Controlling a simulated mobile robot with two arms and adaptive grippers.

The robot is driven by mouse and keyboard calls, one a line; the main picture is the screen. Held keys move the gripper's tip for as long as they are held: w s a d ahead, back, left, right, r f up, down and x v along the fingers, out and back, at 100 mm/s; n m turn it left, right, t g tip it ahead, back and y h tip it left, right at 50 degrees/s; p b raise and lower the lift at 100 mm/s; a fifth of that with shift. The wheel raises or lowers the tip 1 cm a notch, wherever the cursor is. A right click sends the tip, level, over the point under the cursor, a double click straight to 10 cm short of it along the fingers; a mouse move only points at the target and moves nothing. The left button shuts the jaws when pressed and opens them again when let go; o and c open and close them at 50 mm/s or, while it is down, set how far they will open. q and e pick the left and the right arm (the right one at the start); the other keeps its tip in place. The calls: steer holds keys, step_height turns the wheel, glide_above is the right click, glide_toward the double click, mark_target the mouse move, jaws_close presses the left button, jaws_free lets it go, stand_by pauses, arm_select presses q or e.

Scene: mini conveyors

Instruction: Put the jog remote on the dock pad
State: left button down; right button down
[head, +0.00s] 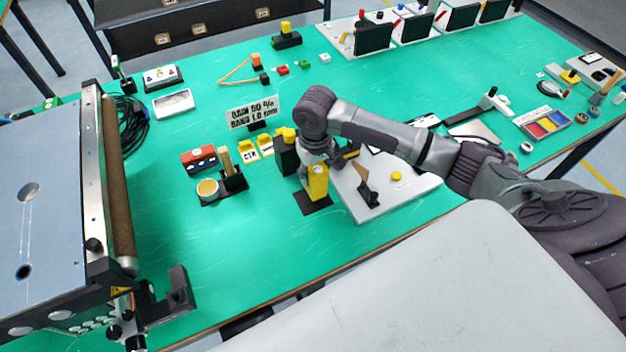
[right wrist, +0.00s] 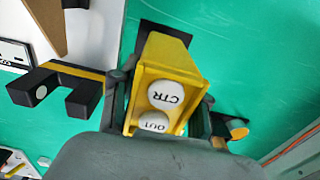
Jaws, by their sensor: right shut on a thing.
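I cannot tell whether remote and pad touch. My left gripper is not in view.
A black block with a yellow top (head: 287,155) stands close left of the gripper. A white board (head: 400,200) with small parts lies right of the pad. A dark holder with a cup (head: 234,184) and a red box (head: 198,158) are left. Green table in front is clear.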

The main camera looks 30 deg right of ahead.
steer(key=shift+w+a+f, duration=0.15)
steer(key=shift+w+f, duration=0.05)
steer(key=shift+w, duration=0.05)
steer(key=shift+f, duration=0.35)
step_height(320, 180, down, 3)
steer(key=shift+f+p, duration=0.1)
steer(key=shift+p, duration=0.35)
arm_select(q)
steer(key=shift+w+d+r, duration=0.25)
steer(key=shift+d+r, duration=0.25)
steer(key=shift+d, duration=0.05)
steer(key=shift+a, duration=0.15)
arm_select(e)
steer(key=shift+f, duration=0.1)
steer(key=c, duration=0.6)
jaws_free()
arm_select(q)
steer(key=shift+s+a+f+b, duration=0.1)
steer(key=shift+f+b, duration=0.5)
arm_select(e)
step_height(320, 180, up, 12)
steer(key=shift+r, duration=0.1)
